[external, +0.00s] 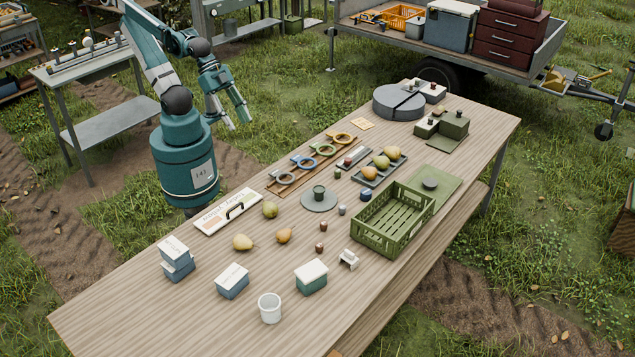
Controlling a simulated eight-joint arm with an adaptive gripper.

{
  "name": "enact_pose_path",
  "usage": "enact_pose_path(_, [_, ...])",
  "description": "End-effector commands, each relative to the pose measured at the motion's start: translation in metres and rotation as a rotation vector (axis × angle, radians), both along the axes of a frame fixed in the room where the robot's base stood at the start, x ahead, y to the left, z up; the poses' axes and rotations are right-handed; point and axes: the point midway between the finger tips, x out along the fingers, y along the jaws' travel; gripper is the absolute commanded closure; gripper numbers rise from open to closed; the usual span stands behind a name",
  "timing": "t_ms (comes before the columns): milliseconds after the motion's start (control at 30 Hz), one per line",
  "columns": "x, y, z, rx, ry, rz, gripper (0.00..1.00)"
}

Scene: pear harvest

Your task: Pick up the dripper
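I cannot tell for sure which thing is the dripper. Several small pieces lie on the wooden table (130,305): a reddish-brown one (322,226), another reddish-brown one (318,249), a grey one (342,210) and a blue one (364,197). A small white piece (348,259) stands left of the green crate (397,237). A dark green cup (319,192) stands on a round grey plate (308,205). My gripper (238,123) is raised beyond the table's far left side, fingers pointing down, spread apart and empty. It is far from all these pieces.
Lidded boxes (232,283) and a white cup (270,312) stand in front. The near left tabletop is clear.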

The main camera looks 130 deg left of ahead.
Motion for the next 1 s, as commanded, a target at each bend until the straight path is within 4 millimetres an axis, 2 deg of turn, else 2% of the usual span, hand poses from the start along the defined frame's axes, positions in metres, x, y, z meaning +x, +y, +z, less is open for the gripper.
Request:
enact_pose_path(267, [0.003, 0.002, 0.0, -0.009, 0.005, 0.017, 0.64])
enact_pose_path(467, [0.013, 0.01, 0.0, -0.047, 0.026, 0.081, 0.64])
enact_pose_path(1000, [0.067, 0.055, -0.012, -0.238, 0.129, 0.417, 0.64])
